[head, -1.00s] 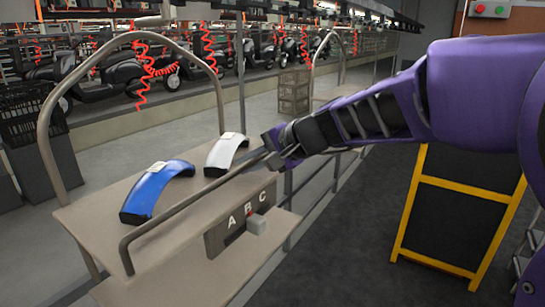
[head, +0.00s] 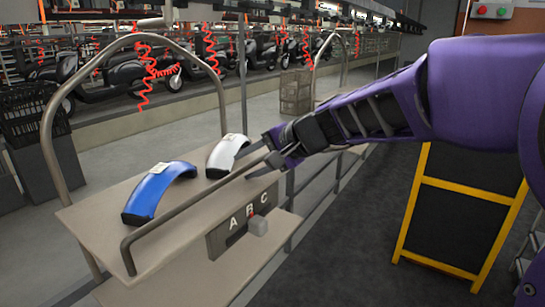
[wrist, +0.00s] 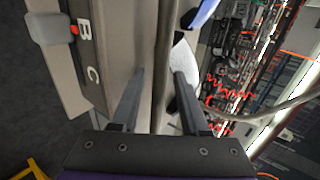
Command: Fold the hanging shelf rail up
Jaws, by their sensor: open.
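The shelf rail (head: 185,207) is a grey-brown bar that runs raised along the front edge of the shelf top (head: 88,222). Its near left end bends down to the shelf's front corner. My gripper (head: 243,166) is at the rail's far right part, with its fingers open, one on each side of the bar. In the wrist view the rail (wrist: 167,45) passes between the two parted fingers. Whether either finger touches it I cannot tell. The rail's far end is hidden behind my gripper.
A blue curved part (head: 160,190) and a white one (head: 226,153) lie on the shelf behind the rail. An A B C control box (head: 240,228) hangs on the front. A tall hoop frame (head: 47,135) rises behind. A yellow-framed black panel (head: 455,210) stands right, beyond open dark floor.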

